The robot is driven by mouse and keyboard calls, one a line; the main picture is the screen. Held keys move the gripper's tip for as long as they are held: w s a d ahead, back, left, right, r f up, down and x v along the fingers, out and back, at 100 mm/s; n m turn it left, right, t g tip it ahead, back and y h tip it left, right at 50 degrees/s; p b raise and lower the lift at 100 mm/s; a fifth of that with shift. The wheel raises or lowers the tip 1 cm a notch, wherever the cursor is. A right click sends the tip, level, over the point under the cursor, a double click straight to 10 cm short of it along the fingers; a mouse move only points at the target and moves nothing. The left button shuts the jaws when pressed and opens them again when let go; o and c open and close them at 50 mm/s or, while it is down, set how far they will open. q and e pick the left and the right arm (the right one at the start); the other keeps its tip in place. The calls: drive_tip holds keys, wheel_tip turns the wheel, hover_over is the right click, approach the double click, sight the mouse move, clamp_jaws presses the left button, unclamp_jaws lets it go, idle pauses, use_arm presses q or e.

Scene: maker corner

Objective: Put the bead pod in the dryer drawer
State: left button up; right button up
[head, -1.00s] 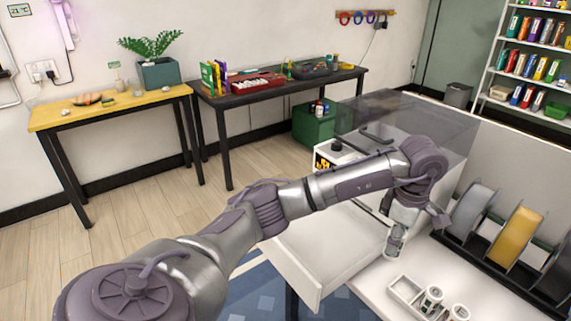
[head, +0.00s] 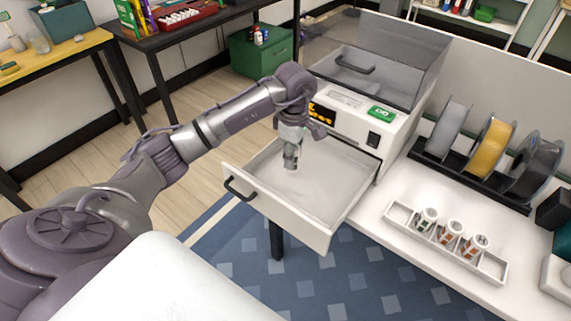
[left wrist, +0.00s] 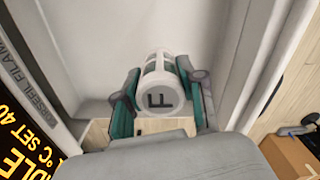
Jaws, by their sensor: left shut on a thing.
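My left gripper (head: 291,150) points down over the open dryer drawer (head: 279,209). It is shut on the bead pod (head: 290,165), a small white cylinder. The pod appears to be above the drawer floor, but the exact gap is hard to tell. The drawer is white, with a black handle on its front, and looks empty. My right gripper is not in view.
The white dryer (head: 345,122) with its clear lid stands behind the drawer. A white tray (head: 493,268) with three other pods stands on the bench at the right. Filament spools (head: 493,145) stand behind it. A green box (head: 255,55) is on the floor behind.

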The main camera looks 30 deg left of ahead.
use_arm(q)
drive_tip(key=shift+s+a+f, duration=0.5)
drive_tip(key=shift+a+f, duration=0.05)
drive_tip(key=shift+a, duration=0.25)
drive_tip(key=shift+f, duration=0.15)
wheel_tip(320, 180, down, 4)
drive_tip(key=shift+r+p, duration=0.1)
drive_tip(key=shift+p, duration=0.4)
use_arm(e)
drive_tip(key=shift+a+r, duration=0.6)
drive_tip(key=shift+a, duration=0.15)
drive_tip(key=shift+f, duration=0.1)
use_arm(q)
drive_tip(key=shift+f+b, duration=0.2)
drive_tip(key=shift+b, duration=0.1)
drive_tip(key=o, duration=1.1)
drive_tip(key=shift+o, duration=0.2)
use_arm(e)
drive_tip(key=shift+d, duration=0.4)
use_arm(q)
drive_tip(key=shift+r, duration=0.1)
